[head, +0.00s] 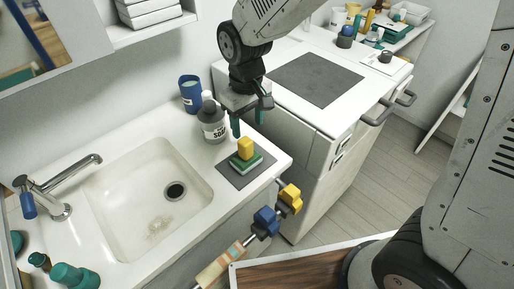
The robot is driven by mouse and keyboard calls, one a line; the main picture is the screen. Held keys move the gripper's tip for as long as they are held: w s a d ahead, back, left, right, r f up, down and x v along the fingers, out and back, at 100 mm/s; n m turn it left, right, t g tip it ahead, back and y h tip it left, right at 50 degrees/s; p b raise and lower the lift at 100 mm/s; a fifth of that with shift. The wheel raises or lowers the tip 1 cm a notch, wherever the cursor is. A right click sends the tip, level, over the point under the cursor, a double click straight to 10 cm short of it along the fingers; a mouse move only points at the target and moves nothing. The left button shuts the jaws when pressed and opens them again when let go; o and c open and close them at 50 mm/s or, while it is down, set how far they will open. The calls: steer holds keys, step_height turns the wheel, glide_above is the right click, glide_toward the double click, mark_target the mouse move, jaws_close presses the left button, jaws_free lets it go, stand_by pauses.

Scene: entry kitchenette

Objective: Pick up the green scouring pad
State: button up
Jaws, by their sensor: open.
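The green scouring pad (240,164) appears as a flat green piece lying on a dark grey mat (229,175) at the counter's right end. A yellow block (245,147) sits upright on top of it and covers part of it. My gripper (248,121) is open and points down, with teal fingertips above the block and slightly behind it in the picture. I see nothing between the fingers, and they look apart from the block and the pad.
A grey soap bottle (212,122) and a blue cup (190,94) stand left of my gripper. The sink (130,190) and tap (60,190) are further left. A stove (316,80) stands behind right.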

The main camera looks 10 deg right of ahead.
mark_target(245, 140)
steer(key=f, duration=0.5)
steer(key=a+f, duration=0.1)
steer(key=f, duration=0.1)
steer(key=shift+s+f, duration=0.3)
steer(key=shift+s, duration=0.1)
steer(key=c, duration=1.2)
steer(key=shift+r, duration=0.15)
